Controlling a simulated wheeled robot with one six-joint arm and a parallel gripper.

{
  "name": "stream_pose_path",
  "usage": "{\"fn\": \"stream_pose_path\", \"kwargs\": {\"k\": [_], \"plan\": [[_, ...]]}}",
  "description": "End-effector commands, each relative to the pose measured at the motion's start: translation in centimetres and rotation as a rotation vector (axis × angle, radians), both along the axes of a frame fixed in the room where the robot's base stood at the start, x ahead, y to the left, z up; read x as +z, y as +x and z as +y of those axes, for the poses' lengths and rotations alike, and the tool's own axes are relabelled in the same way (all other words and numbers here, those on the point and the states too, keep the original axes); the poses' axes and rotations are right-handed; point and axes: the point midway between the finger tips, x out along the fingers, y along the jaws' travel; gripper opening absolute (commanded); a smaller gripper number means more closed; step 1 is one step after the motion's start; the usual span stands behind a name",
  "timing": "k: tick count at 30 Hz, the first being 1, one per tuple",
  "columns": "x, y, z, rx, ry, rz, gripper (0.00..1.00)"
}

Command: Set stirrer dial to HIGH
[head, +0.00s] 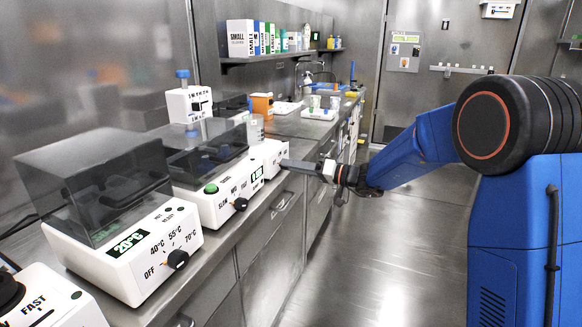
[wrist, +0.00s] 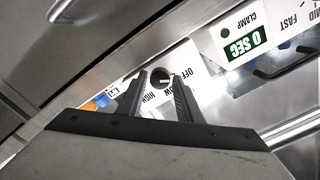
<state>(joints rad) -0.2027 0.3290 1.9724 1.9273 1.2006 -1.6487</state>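The stirrer is the white box (head: 268,152) on the counter, with a clear beaker (head: 255,128) on or just behind it. In the wrist view its white front panel (wrist: 186,62) shows the labels OFF, LOW and HIGH around a dark round dial (wrist: 160,76). My gripper (head: 286,162) reaches the stirrer's front from the right. In the wrist view my gripper (wrist: 160,78) has its fingers apart, with the dial between or just beyond the tips. Contact cannot be made out. The dial's pointer is not clear. The dial is hidden in the head view.
Left of the stirrer stands a white device (head: 222,190) with a green button and black knob; its "0 SEC" display (wrist: 244,44) shows in the wrist view. A heater (head: 130,250) with a dark lid is nearer. An orange container (head: 262,104) stands behind. The floor (head: 390,240) is clear.

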Motion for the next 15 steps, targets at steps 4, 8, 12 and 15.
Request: {"fn": "stream_pose_path", "kwargs": {"k": [4,8,12,15], "plan": [[-0.03,0.24,0.67,-0.001,-0.001,0.0,0.32],[-0.02,0.29,0.77,-0.001,-0.001,0.0,0.32],[-0.03,0.28,0.76,-0.001,-0.001,0.0,0.32],[-0.03,0.27,0.75,-0.001,-0.001,0.0,0.13]]}}
